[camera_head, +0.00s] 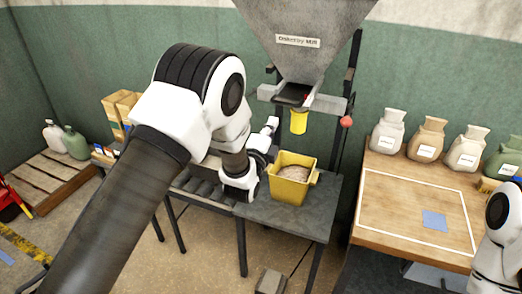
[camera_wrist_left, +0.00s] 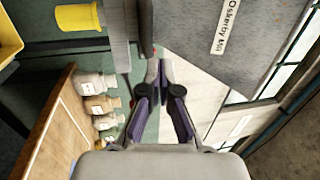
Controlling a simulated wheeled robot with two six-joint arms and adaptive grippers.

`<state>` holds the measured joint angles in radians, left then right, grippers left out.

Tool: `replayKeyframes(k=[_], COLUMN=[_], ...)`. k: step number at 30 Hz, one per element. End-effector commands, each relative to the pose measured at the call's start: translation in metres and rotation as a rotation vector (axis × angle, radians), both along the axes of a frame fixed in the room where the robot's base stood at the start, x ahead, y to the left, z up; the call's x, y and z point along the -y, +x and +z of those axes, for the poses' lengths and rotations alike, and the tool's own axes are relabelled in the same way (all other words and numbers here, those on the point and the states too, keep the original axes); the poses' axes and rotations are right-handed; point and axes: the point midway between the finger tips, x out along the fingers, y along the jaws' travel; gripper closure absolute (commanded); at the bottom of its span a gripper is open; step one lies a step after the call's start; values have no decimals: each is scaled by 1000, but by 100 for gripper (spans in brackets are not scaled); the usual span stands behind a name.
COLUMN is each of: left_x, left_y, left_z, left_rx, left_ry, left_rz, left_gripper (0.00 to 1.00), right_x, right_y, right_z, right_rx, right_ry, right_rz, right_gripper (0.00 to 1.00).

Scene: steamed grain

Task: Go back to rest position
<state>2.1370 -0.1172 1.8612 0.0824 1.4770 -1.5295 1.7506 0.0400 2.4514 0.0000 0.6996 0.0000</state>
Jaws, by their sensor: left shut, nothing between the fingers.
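My left gripper (camera_head: 272,124) is small and partly hidden by my own wrist in the head view, above the table and left of the yellow spout. In the left wrist view its fingers (camera_wrist_left: 158,68) are shut with nothing between them. A yellow bin (camera_head: 287,190) full of pale grain stands on the dark table, just right of my left wrist and apart from the fingers. My right arm shows at the right edge, but its gripper is out of view.
A grey hopper (camera_head: 300,65) with a yellow spout (camera_head: 299,122) hangs above the dark table (camera_head: 290,222). On the right, several labelled sacks (camera_head: 427,137) stand at the back of a wooden table (camera_head: 400,200) with a blue square. A pallet (camera_head: 50,175) with jugs lies far left.

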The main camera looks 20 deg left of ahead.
Motion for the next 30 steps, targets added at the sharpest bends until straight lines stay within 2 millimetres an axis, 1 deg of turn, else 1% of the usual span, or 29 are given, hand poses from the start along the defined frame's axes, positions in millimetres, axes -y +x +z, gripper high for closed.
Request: replayKeyframes(k=[1, 3, 7, 10, 14, 16, 17, 20, 21, 23, 24, 26, 27, 29, 30], left_x=[0, -1, -1, -1, -2, -2, -4, -17, -23, -33, -38, -44, -48, -52, -54], left_y=[-11, -27, -50, -60, -63, -64, -65, -79, -91, -114, -132, -165, -189, -230, -260], left_z=[-9, -12, -16, -15, -16, -28, -39, -94, -123, -170, -202, -246, -273, -311, -332], left_rx=[-4, -5, -5, -3, -6, -27, -45, -151, -221, -355, -456, -614, -720, -882, -987], left_ry=[1, 2, 2, 1, 1, 0, -3, -17, -23, -52, -103, -203, -285, -424, -524], left_rz=[0, -1, -2, -1, 0, 1, 5, 29, 40, 56, 70, 98, 127, 191, 251], left_gripper=[100, 100, 100, 100, 100, 100, 100, 100, 100, 100, 100, 100, 100, 100, 100], right_x=[0, 0, 0, 0, 0, 0, 0, 0, 0, 0, 0, 0, 0, 0, 0], right_y=[1, 1, 1, 1, 1, 1, 1, 1, 1, 1, 1, 1, 1, 1, 1], right_z=[-10, -16, -23, -24, -24, -24, -24, -24, -24, -24, -24, -23, -23, -23, -23], right_rx=[1, 2, 2, 2, 1, 1, 1, 1, 1, 1, 1, 1, 1, 1, 1], right_ry=[0, 0, 0, 0, 0, 0, 0, 0, 0, 0, 0, 0, 0, 0, 0], right_rz=[0, 0, 0, 0, 0, 0, 0, 0, 0, 0, 0, 0, 0, 0, 0], right_gripper=[60, 60, 60, 60, 60, 60, 60, 60, 60, 60, 60, 60, 60, 60, 60])
